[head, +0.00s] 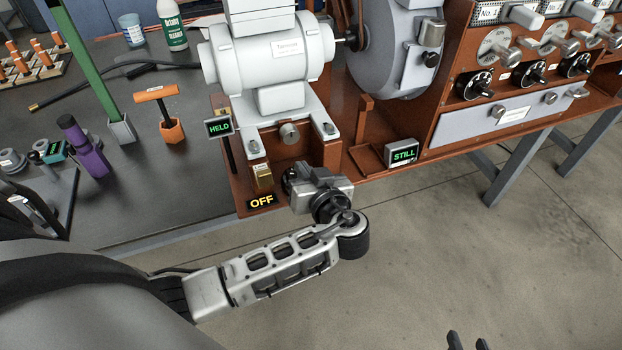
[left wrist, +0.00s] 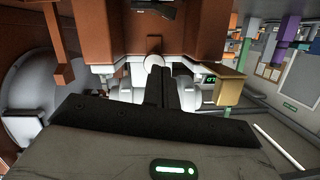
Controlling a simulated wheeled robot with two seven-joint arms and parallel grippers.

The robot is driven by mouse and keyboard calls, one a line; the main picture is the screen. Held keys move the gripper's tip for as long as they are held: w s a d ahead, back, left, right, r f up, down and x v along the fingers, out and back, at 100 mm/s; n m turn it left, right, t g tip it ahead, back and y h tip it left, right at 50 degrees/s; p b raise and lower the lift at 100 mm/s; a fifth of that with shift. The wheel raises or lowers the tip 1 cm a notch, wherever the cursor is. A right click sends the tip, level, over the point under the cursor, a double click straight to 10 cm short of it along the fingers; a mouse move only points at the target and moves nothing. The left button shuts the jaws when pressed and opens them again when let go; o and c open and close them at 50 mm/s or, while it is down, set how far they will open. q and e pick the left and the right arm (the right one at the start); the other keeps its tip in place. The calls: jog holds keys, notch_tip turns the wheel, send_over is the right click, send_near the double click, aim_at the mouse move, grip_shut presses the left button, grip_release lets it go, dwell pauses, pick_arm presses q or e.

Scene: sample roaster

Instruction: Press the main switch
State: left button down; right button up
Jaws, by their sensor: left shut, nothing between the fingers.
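A small brass block (head: 263,176), apparently the main switch, stands on the brown base of the roaster behind a black sign reading OFF (head: 262,200). My left gripper (head: 290,180) is just to the right of the block, with a small gap seen between them. In the left wrist view its dark fingers (left wrist: 160,88) are shut with nothing between them, and the brass block (left wrist: 230,90) is right of them. Two dark tips of my right gripper (head: 468,342) show apart at the bottom edge, away from the roaster.
The white motor (head: 268,52) stands behind the block. A HELD sign (head: 218,127) is to the left and a STILL sign (head: 403,152) to the right. A grey bench with an orange T-handle tool (head: 172,128) and a purple tool (head: 88,150) is at left. Floor at right is clear.

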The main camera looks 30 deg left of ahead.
aim_at(295, 175)
pick_arm(q)
jog(key=x, duration=0.4)
jog(key=shift+r, duration=0.1)
jog(key=f, duration=0.2)
jog(key=shift+s+a+f, duration=0.15)
jog(key=shift+a+f, duration=0.05)
jog(key=shift+f, duration=0.1)
jog(key=shift+s+f, duration=0.1)
jog(key=shift+f, duration=0.7)
